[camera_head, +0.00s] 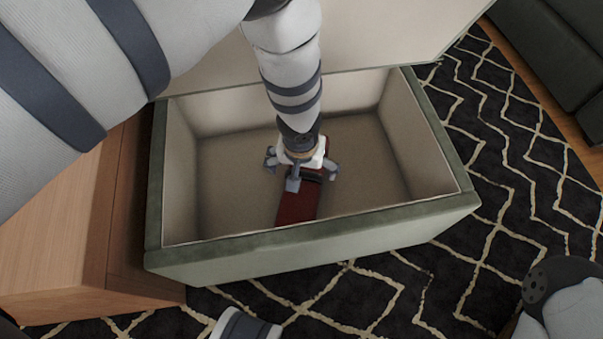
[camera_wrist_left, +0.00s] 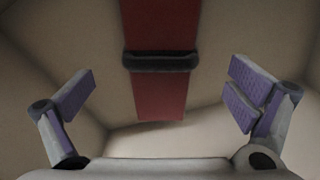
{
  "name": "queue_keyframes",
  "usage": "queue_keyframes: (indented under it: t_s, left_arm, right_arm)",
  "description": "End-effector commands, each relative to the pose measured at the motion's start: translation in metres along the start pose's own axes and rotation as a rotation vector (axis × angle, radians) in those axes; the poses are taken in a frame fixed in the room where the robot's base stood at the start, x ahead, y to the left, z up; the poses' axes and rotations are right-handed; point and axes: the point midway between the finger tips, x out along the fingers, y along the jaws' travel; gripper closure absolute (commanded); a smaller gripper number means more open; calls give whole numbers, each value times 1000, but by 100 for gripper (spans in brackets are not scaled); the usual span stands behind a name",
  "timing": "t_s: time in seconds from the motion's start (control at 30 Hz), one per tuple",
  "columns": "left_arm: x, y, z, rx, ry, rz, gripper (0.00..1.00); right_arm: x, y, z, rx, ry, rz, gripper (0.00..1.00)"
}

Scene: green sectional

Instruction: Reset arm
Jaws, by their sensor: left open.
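My left gripper (camera_head: 300,172) reaches down into the open storage box (camera_head: 310,241). My right gripper is not in view; white and dark arm parts of mine show at the bottom edge.
The box has green outer walls, a beige lining and a raised lid (camera_head: 385,38) behind my arm. A wooden cabinet (camera_head: 70,230) stands close on the left. A black patterned rug (camera_head: 510,200) lies around the box. A dark green sofa (camera_head: 550,45) is at the upper right.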

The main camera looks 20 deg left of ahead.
Motion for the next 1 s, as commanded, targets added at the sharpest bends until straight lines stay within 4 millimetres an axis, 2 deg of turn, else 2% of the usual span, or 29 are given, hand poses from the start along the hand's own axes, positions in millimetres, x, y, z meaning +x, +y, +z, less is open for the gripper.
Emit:
queue_keyframes:
  t_s: [0.03,0.17,0.6,0.67,0.77,0.9,1.0]
  left_arm:
    - [-15,0,-2,1,4,1,1]
    - [-26,0,0,0,1,0,1]
    - [-26,0,1,0,-2,-1,1]
    - [-31,0,-1,0,2,0,1]
    - [-72,1,-13,-1,34,7,1]
    - [-150,4,-38,-2,95,19,1]
    - [-196,5,-53,-4,130,26,1]
  right_arm:
    - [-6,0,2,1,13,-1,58]
    - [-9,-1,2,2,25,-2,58]
    - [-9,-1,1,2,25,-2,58]
    - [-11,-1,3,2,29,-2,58]
    - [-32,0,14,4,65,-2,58]
    - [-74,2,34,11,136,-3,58]
    - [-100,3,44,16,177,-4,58]
